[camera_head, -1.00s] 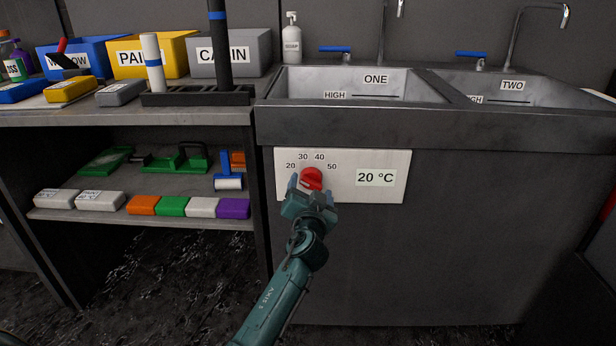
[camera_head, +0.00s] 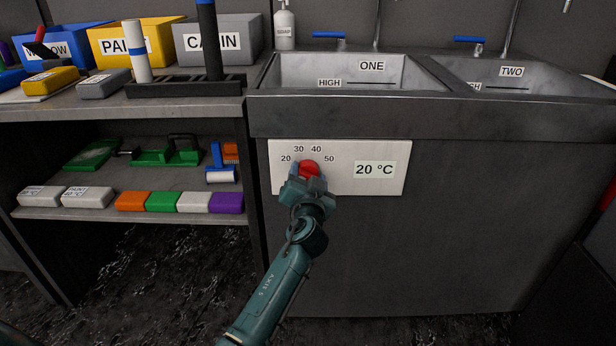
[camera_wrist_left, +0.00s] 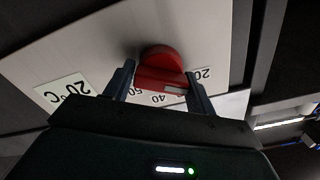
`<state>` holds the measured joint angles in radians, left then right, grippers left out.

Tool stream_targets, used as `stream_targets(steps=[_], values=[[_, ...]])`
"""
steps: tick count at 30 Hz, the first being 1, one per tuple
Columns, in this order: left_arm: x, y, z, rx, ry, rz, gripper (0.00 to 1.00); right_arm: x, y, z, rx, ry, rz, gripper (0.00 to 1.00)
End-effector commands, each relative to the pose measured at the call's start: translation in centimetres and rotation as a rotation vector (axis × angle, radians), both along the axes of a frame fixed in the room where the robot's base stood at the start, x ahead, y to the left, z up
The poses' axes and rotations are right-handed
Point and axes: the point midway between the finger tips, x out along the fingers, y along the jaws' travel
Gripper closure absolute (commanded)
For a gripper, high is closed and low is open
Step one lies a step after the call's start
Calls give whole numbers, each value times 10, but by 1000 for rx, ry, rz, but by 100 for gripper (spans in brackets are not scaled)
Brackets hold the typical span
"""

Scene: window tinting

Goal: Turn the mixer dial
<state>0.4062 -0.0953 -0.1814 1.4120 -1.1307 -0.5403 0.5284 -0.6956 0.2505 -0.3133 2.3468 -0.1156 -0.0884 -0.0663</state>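The red mixer dial (camera_head: 309,168) sits on a white panel (camera_head: 388,151) on the front of the sink unit. The panel has marks 20, 30, 40 and 50, and its display (camera_head: 374,169) reads 20 °C. My left gripper (camera_head: 307,178) is at the dial and partly covers its lower side. In the left wrist view the dial (camera_wrist_left: 160,65) lies between the two open fingers of the gripper (camera_wrist_left: 160,85), with narrow gaps at its sides. A pale pointer mark on it faces the 20 side. My right gripper is not in view.
Sink one (camera_head: 290,70) and sink two (camera_head: 560,80) are above the panel. A shelf unit (camera_head: 120,103) with bins, tools and several coloured blocks stands to the left. The cabinet front (camera_head: 470,230) right of the panel is clear.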

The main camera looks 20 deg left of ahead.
Motion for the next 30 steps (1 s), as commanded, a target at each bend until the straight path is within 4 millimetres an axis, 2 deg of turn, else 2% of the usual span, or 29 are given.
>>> stream_targets(steps=[1, 10, 20, 30], values=[[0, 0, 0, 0, 0, 0, 49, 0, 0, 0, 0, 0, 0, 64], [0, 0, 0, 0, 0, 0, 72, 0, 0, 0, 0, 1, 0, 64], [0, 0, 1, 59, 16, -1, 72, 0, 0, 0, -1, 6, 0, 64], [1, -1, 1, 292, 83, -2, 72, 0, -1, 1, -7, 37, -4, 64]])
